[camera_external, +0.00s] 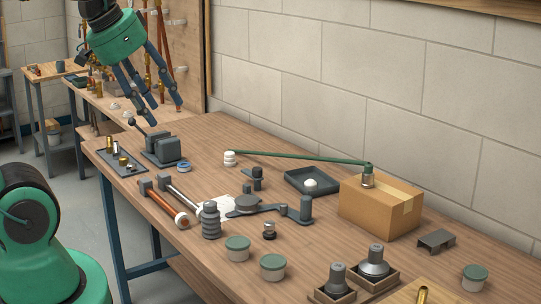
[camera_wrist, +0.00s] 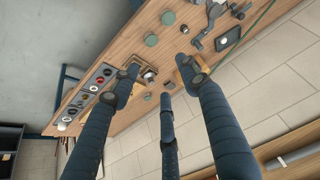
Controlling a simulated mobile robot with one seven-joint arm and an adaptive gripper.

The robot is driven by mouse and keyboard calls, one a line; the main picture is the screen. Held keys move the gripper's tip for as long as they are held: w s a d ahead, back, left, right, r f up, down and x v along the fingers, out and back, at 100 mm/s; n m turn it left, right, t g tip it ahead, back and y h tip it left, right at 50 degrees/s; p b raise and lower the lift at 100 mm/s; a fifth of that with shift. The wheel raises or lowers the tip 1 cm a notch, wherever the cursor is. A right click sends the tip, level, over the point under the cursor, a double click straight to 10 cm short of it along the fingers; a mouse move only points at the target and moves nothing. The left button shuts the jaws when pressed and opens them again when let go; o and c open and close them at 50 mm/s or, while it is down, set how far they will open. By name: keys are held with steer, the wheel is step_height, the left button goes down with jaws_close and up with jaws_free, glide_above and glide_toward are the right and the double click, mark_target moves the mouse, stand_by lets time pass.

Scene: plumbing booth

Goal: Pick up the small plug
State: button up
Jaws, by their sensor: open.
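Two grey plug-like pieces stand upright in open wooden boxes near the table's front edge in the external view. The smaller, narrower one (camera_external: 338,274) is at left and looks like the small plug. The wider one (camera_external: 375,261) is just behind it at right. My gripper (camera_external: 153,108) is high above the far left end of the table, well away from both, with its blue fingers spread and nothing between them. In the wrist view, my gripper (camera_wrist: 167,82) is open and empty over the table; its fingers partly cover a wooden box there, and the plug cannot be made out clearly.
A grey vice (camera_external: 162,147) stands below my gripper. A cardboard box (camera_external: 380,208) with a long green-handled tool resting on it is at the back right. Green-lidded jars (camera_external: 272,266), a ribbed grey piece (camera_external: 210,220) and hand tools crowd the middle. A wall bounds the back.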

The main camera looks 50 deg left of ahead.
steer(key=n+g, duration=0.5)
steer(key=g, duration=0.1)
glide_above(270, 222)
step_height(270, 222, down, 28)
steer(key=shift+w+a+r, duration=0.1)
steer(key=shift+r, duration=0.05)
steer(key=shift+f+b, duration=0.4)
steer(key=shift+f, duration=3.9)
